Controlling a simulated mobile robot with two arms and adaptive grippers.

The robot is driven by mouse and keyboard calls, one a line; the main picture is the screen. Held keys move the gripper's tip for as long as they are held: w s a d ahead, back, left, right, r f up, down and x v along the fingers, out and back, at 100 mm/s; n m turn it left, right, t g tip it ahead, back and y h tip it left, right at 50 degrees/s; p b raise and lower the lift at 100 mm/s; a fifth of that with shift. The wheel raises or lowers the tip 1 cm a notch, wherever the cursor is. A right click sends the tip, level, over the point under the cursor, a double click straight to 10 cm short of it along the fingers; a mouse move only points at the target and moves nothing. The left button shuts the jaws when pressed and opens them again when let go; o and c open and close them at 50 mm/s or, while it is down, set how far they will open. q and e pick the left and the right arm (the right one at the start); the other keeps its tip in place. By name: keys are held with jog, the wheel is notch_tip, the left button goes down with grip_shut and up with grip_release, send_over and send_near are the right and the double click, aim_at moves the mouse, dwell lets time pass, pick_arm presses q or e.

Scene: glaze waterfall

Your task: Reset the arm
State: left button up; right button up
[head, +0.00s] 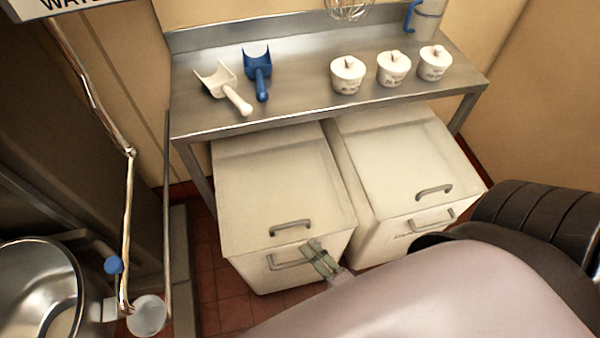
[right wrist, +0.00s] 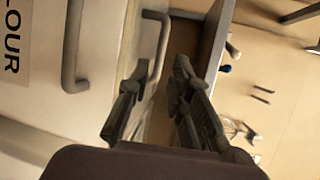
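My right gripper (head: 322,258) is in front of the left white bin (head: 284,180), near the right end of that bin's lower front handle (head: 290,262). In the right wrist view, its two fingers (right wrist: 160,92) are apart with nothing clamped between them. A grey bar handle (right wrist: 158,60) runs close behind the left finger; whether they touch I cannot tell. A second handle (right wrist: 72,50) lies further left on the bin, by a label reading "LOUR" (right wrist: 12,45). My right arm covers the lower right of the head view. My left gripper is not in view.
A steel table (head: 300,105) stands over the bins, with a white scoop (head: 225,88), a blue scoop (head: 258,70) and three lidded white pots (head: 393,68). The right white bin (head: 400,165) is beside the left one. A steel bowl (head: 35,290) is at lower left.

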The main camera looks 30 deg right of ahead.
jog(key=shift+v, duration=1)
jog(key=shift+w, duration=0.1)
